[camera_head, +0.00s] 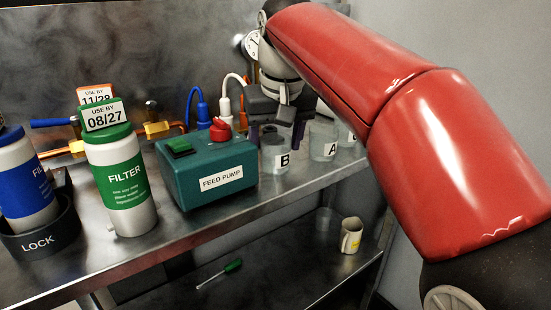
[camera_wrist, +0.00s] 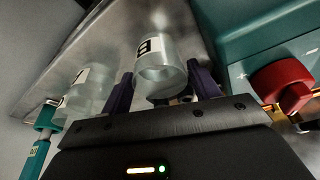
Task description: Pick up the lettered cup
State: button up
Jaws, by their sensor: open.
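Three clear cups with white label squares stand near the right end of the metal shelf. The cup marked B (camera_head: 274,163) is nearest the feed pump, and the cup marked A (camera_head: 323,150) stands to its right. A third cup (camera_head: 348,136) is partly hidden by my arm, its letter unreadable. My gripper (camera_head: 278,130) is open, just above and behind cup B. In the wrist view, cup B (camera_wrist: 160,78) shows between my two purple fingers (camera_wrist: 161,88), with room on both sides. I cannot tell whether either finger touches it. Cup A (camera_wrist: 92,88) shows left of the fingers.
The teal feed pump (camera_head: 195,172) with a red knob (camera_head: 220,130) stands close left of cup B. A green filter bottle (camera_head: 122,185) and a blue one (camera_head: 24,180) stand further left. A mug (camera_head: 351,236) is on the lower shelf.

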jog(key=shift+x, duration=1.05)
jog(key=c, duration=0.8)
jog(key=shift+o, duration=0.2)
jog(key=shift+r, duration=0.25)
